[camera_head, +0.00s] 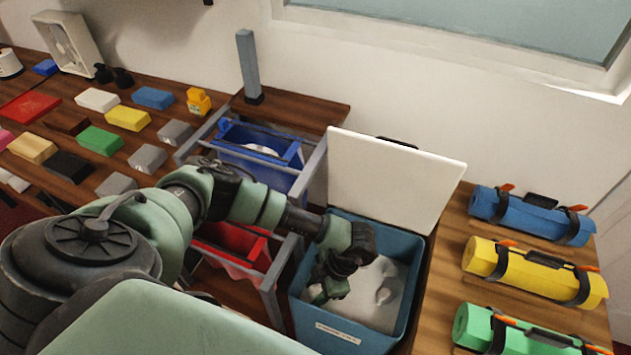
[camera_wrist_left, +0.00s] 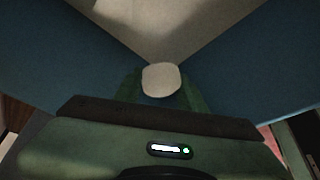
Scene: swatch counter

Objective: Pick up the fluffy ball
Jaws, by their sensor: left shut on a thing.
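My left arm reaches from the left into an open blue bin (camera_head: 411,262), and its gripper (camera_head: 333,285) is low inside it. In the left wrist view, a pale, roundish fluffy ball (camera_wrist_left: 160,79) sits between the two green fingertips of the left gripper (camera_wrist_left: 158,92), which is shut on it. The ball's fluff cannot be made out in the dim light. In the head view I cannot make out the held ball behind the gripper. My right gripper is not in view.
The bin's white lid (camera_head: 392,180) stands open at the back. Pale material (camera_head: 372,308) covers the bin floor. Rolled blue, yellow (camera_head: 530,272) and green mats lie to the right. A grey rack (camera_head: 312,165) with blue and red bins stands close left. Several coloured blocks lie farther left.

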